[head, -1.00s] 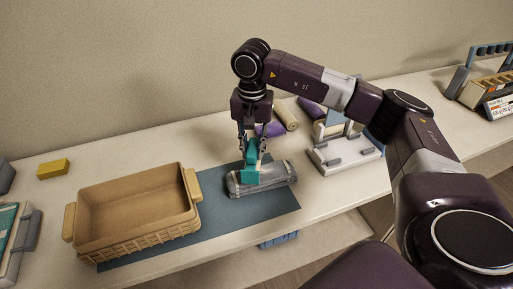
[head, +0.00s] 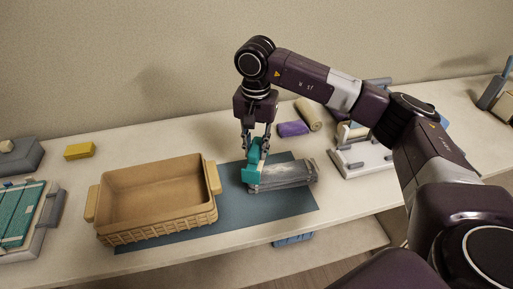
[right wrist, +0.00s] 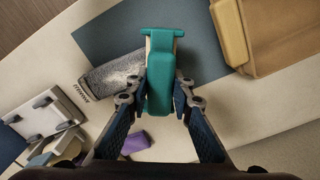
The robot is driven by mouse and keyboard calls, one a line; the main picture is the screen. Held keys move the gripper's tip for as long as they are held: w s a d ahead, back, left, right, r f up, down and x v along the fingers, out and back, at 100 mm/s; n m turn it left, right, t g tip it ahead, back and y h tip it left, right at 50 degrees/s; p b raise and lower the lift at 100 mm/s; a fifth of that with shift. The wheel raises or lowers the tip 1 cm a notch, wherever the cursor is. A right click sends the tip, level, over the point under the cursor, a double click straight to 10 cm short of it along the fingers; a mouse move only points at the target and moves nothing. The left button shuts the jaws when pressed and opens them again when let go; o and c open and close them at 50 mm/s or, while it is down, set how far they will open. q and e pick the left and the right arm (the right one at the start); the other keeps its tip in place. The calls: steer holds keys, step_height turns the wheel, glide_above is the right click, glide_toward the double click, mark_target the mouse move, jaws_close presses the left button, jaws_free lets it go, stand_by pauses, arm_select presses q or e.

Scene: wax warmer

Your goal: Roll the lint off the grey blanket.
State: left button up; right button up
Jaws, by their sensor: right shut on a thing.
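The grey blanket (head: 292,178) lies rolled or folded on the blue mat (head: 235,207), right of the basket. Pale speckles show on its top in the head view, and its speckled surface shows in the right wrist view (right wrist: 112,72). My right gripper (head: 257,147) is shut on a teal tool (head: 252,172), apparently the lint roller, which also fills the middle of the right wrist view (right wrist: 160,92). The tool is at the blanket's left end; whether it touches the blanket is unclear. My left gripper is out of view.
A tan basket (head: 205,208) stands left on the mat. A yellow block (head: 79,150) lies farther left, near grey and teal items. Purple (head: 293,129) and cream (head: 309,114) rolls lie behind the blanket. A white rack (head: 365,160) stands to its right.

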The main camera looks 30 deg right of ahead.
steer(key=shift+f+b, duration=0.85)
steer(key=shift+f, duration=0.1)
stand_by(1.1)
steer(key=shift+s+d+b, duration=0.15)
steer(key=shift+s+d, duration=0.05)
steer(key=shift+d, duration=0.5)
steer(key=shift+s+d+b, duration=0.2)
steer(key=shift+d, duration=0.45)
steer(key=shift+s+d+b, duration=0.15)
steer(key=shift+s+d, duration=0.05)
steer(key=shift+d, duration=0.5)
steer(key=shift+d, duration=0.1)
steer(key=shift+s+d+b, duration=0.3)
steer(key=shift+d+b, duration=0.05)
steer(key=shift+d, duration=0.55)
steer(key=shift+s+d, duration=0.2)
steer(key=shift+d, duration=0.35)
steer(key=shift+s+d, duration=0.15)
steer(key=shift+d, duration=0.35)
steer(key=shift+d, duration=0.1)
steer(key=shift+s+d+b, duration=0.2)
steer(key=shift+d, duration=0.45)
steer(key=shift+s+d+b, duration=0.2)
steer(key=shift+s+d, duration=0.05)
steer(key=shift+d, duration=0.4)
steer(key=shift+s+d+b, duration=0.2)
steer(key=shift+d, duration=0.45)
